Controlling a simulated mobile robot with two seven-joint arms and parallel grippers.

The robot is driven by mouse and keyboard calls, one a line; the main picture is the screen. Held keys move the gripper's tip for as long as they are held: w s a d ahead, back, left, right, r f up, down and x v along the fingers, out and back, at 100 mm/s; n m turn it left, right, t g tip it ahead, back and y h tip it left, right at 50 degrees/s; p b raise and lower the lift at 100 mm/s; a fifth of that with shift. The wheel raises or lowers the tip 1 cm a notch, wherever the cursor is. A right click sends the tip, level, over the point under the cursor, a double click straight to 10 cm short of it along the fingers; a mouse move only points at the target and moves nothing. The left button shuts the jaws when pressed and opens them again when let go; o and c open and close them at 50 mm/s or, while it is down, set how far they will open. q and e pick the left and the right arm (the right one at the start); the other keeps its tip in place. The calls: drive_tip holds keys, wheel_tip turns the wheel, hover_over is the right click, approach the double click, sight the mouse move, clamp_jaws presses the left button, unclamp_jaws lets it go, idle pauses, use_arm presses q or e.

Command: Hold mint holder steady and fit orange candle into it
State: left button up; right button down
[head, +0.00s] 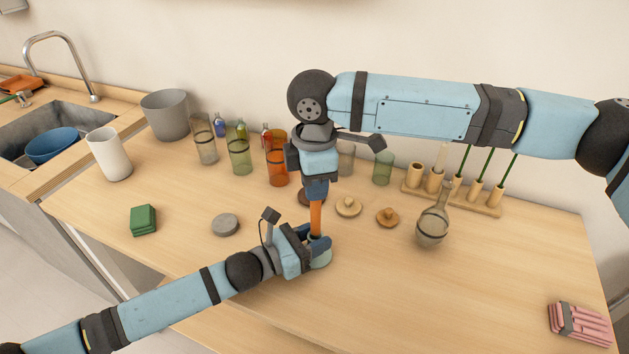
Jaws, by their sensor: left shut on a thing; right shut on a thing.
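The mint holder (321,260) stands on the wooden table near the front middle, partly hidden by my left gripper. My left gripper (315,245) comes in low from the left and is shut on the holder. The orange candle (316,217) is upright, directly above the holder. My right gripper (316,190) points down from above and is shut on the candle's upper part. The candle's lower end is at the holder and the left fingers; I cannot tell how far it sits inside.
Several glasses, including an orange glass (277,170), stand behind the grippers. Small wooden discs (348,207), a round flask (432,229) and a wooden rack (480,205) are to the right. A grey disc (225,225) and green block (144,220) lie left.

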drive_tip(key=shift+f, duration=1.85)
idle(1.6)
drive_tip(key=c, duration=0.9)
unclamp_jaws()
drive_tip(key=shift+c, duration=0.2)
wheel_tip(320, 180, up, 12)
use_arm(q)
drive_tip(key=o, duration=1.1)
